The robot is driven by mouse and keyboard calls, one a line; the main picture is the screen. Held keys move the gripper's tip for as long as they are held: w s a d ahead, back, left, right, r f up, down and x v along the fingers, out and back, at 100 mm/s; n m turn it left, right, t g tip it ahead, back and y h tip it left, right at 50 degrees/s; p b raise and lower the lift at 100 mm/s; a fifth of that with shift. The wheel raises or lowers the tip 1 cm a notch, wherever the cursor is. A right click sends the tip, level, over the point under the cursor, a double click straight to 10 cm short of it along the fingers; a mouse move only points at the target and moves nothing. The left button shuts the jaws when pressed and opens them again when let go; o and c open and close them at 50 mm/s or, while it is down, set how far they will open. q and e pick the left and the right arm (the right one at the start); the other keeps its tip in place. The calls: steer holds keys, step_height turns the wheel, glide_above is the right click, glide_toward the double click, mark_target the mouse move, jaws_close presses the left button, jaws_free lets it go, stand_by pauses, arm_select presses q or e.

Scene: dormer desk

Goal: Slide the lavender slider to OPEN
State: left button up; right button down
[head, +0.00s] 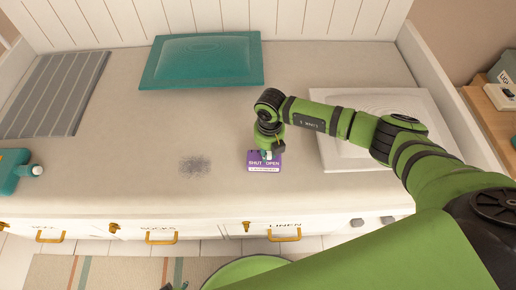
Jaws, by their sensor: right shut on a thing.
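The lavender slider's plate (264,168) lies on the worktop near its front edge, marked SHUT on the left and OPEN on the right. A small pale piece shows on the plate under my right gripper (266,153). My right gripper comes down over the plate's upper edge and is shut on the slider's knob. The fingers hide most of the knob, so its exact place along the track is hard to tell. At the bottom edge a small dark tip (176,286) shows, perhaps my left gripper; its jaws cannot be made out.
A teal panel (202,60) lies at the back and a white panel (340,150) lies right of the plate, under my right arm. A grey ribbed mat (55,95) and a teal fixture (14,170) are at left. The worktop around a dark smudge (195,166) is clear.

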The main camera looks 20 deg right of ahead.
steer(key=shift+s+d, duration=0.25)
steer(key=shift+d, duration=0.25)
steer(key=c, duration=1.3)
jaws_free()
steer(key=shift+o, duration=0.7)
arm_select(q)
steer(key=s, duration=0.3)
steer(key=shift+s+f+g, duration=0.1)
steer(key=shift+f+g, duration=0.1)
steer(key=shift+g, duration=0.1)
arm_select(e)
step_height(320, 180, up, 12)
